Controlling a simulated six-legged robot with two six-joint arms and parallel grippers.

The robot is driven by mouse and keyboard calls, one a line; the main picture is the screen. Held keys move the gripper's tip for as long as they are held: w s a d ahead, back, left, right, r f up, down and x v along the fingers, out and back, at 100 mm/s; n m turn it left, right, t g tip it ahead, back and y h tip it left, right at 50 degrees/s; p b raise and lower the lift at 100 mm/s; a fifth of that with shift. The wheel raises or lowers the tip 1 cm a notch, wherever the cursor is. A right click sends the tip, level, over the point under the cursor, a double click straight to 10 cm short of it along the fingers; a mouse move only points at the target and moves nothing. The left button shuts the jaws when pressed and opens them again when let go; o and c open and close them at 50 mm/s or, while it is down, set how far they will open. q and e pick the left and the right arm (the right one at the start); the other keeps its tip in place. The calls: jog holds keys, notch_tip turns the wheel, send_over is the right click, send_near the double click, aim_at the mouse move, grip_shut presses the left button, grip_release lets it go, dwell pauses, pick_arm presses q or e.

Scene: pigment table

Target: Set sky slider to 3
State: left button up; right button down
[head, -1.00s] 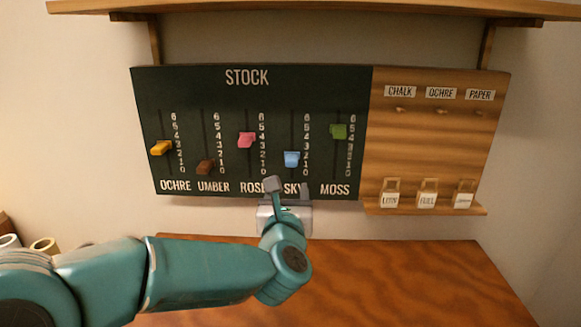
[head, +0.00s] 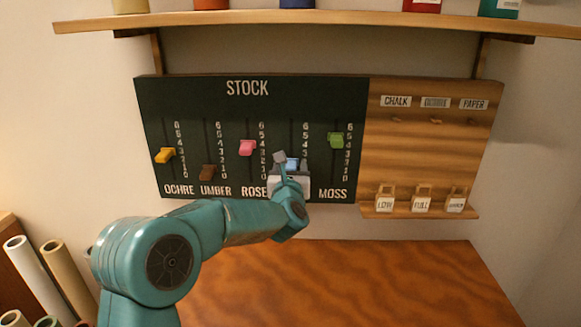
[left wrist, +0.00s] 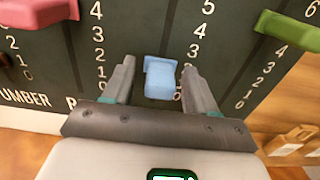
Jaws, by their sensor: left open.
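The sky slider is a light blue knob (head: 292,163) in a vertical slot on the dark STOCK board (head: 190,105). In the left wrist view the blue knob (left wrist: 160,80) sits low in its slot, around the 1 and 2 marks; its exact mark is hard to read. My left gripper (head: 292,160) is open in front of the board. In the left wrist view its two fingers (left wrist: 158,68) stand on either side of the knob, with small gaps visible. The gripper hides the SKY label in the head view. My right gripper is not in view.
The pink rose slider (head: 247,147) and green moss slider (head: 336,140) flank the sky slot, higher up. The yellow ochre slider (head: 165,155) and brown umber slider (head: 208,172) are further left. A shelf (head: 330,22) with jars is above. The wooden table (head: 350,280) is bare.

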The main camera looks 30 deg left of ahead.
pick_arm(q)
jog(key=shift+w+f, duration=0.15)
jog(key=c, duration=0.5)
grip_shut()
jog(key=shift+r+b, duration=0.5)
jog(key=shift+r, duration=0.8)
jog(key=o, duration=0.5)
grip_release()
